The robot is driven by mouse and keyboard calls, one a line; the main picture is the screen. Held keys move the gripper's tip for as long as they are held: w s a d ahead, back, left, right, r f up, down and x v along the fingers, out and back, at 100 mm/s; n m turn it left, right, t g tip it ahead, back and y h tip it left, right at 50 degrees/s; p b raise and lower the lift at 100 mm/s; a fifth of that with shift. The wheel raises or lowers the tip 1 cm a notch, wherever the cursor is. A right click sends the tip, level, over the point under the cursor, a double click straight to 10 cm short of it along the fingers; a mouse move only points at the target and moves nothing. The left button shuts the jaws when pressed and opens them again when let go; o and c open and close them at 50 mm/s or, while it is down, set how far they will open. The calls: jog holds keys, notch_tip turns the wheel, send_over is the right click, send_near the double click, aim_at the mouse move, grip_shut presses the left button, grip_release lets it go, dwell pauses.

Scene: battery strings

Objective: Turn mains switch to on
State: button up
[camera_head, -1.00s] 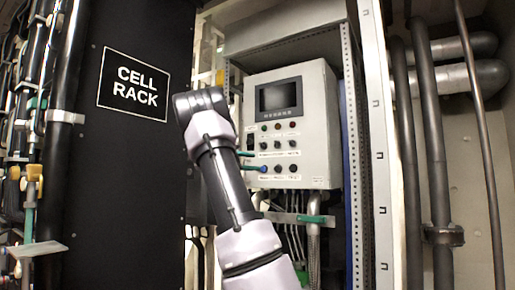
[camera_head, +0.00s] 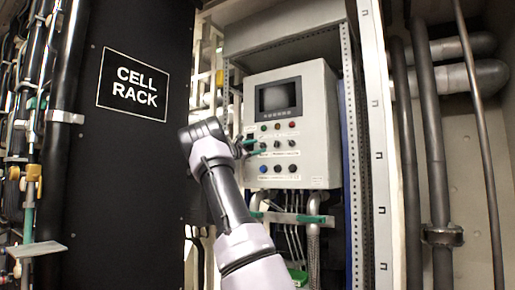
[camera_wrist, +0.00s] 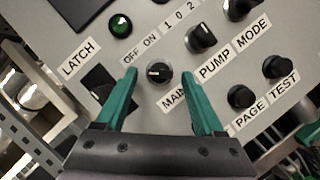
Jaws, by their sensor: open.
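My gripper (camera_wrist: 159,76) is open, with one green finger on each side of the knob and visible gaps between. Whether the tips reach the knob's depth is unclear. In the head view my gripper (camera_head: 256,147) is at the left side of the control box (camera_head: 314,125).
The page (camera_wrist: 241,97) and test knobs (camera_wrist: 276,66) sit to the right. The black cell rack (camera_head: 120,190) stands left of my arm.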

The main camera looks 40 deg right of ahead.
jog(key=shift+d+r, duration=0.1)
jog(key=shift+d, duration=0.15)
jog(key=shift+c, duration=0.3)
grip_shut()
